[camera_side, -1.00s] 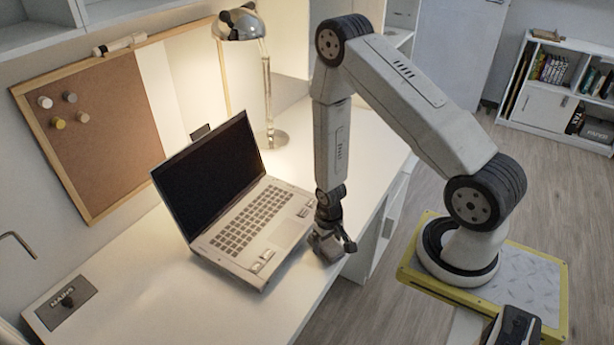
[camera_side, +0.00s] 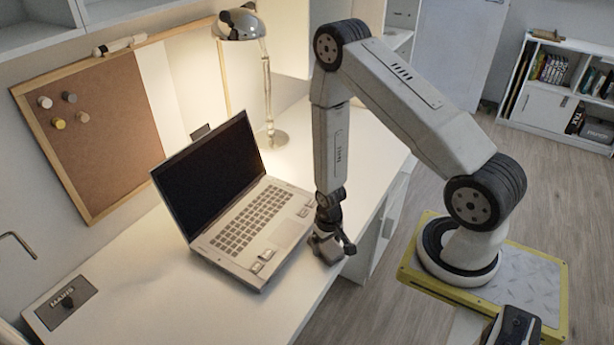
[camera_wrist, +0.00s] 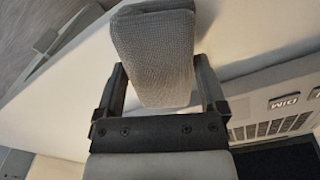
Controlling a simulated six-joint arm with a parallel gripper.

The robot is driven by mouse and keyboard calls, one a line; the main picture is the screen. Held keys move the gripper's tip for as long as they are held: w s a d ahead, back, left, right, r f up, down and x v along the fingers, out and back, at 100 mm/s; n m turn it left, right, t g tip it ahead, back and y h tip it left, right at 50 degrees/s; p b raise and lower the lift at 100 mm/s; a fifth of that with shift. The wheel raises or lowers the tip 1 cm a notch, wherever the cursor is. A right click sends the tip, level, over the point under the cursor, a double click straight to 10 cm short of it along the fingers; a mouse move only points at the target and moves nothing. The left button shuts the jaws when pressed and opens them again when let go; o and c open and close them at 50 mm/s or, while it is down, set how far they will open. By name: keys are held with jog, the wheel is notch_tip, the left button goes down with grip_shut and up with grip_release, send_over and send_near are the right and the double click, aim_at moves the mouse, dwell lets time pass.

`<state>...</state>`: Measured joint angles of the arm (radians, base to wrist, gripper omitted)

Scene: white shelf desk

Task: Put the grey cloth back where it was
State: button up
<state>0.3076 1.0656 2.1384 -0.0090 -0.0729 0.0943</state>
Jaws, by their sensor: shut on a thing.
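The grey cloth (camera_wrist: 153,57) is a folded, woven block between the two fingers of my gripper (camera_wrist: 160,78) in the wrist view. My gripper is shut on it. In the side view my gripper (camera_side: 333,246) points down at the front edge of the white desk (camera_side: 165,290), just right of the laptop. The cloth shows there only as a small grey patch, partly hidden by the fingers. I cannot tell whether it touches the desk top.
The open laptop (camera_side: 262,225) stands close to the left of my gripper; its keyboard edge also shows in the wrist view (camera_wrist: 280,115). A lit lamp (camera_side: 267,100) stands behind it. A cork board (camera_side: 105,130) leans on the wall. The desk's near left is mostly clear.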

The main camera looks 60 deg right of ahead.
aim_at(327, 244)
jog(key=shift+f, duration=0.2)
jog(key=o, duration=0.9)
jog(key=shift+r, duration=0.2)
jog(key=shift+r, duration=3.7)
